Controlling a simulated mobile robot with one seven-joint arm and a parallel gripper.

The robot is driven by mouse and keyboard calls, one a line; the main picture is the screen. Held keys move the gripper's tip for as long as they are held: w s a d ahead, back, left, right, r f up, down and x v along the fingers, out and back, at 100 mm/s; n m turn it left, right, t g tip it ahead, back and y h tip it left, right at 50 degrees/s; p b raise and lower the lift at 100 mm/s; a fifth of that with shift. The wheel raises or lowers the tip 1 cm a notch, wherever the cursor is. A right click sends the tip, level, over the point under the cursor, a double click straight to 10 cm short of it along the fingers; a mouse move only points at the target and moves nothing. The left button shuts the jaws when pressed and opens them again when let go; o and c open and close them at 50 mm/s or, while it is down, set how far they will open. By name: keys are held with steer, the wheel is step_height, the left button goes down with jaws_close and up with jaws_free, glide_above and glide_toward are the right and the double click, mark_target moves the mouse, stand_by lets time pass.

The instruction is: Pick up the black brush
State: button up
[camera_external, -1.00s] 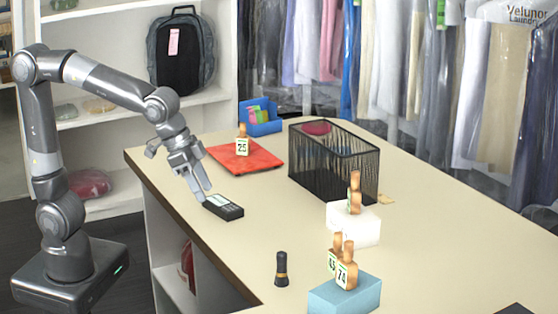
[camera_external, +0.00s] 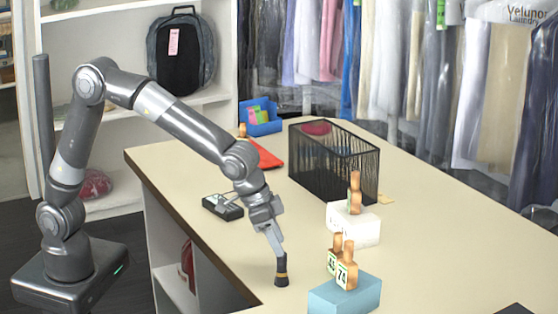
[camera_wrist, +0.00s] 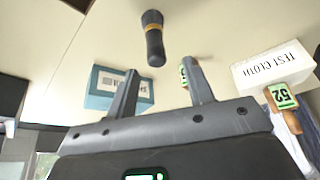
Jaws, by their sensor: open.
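The black brush (camera_external: 281,272) stands upright on the counter near its front edge, a small dark cylinder with a gold band. In the wrist view the brush (camera_wrist: 153,38) lies ahead of the fingertips, roughly centred between them. My gripper (camera_external: 279,254) points down at the top of the brush. It also shows in the wrist view (camera_wrist: 160,75), its two fingers apart with nothing between them. From outside, the fingertips overlap the brush's top; I cannot tell whether they touch it.
A blue box (camera_external: 345,296) with wooden numbered tags stands close right of the brush. Behind it are a white box (camera_external: 352,230) with a tag and a black wire basket (camera_external: 334,170). A black keypad device (camera_external: 222,208) lies to the left. The counter's front edge is near.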

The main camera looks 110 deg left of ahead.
mark_target(284, 274)
steer(key=shift+d+x, duration=0.2)
steer(key=shift+x, duration=2.8)
steer(key=shift+s, duration=0.15)
steer(key=shift+c, duration=0.5)
jaws_close()
steer(key=shift+r, duration=0.1)
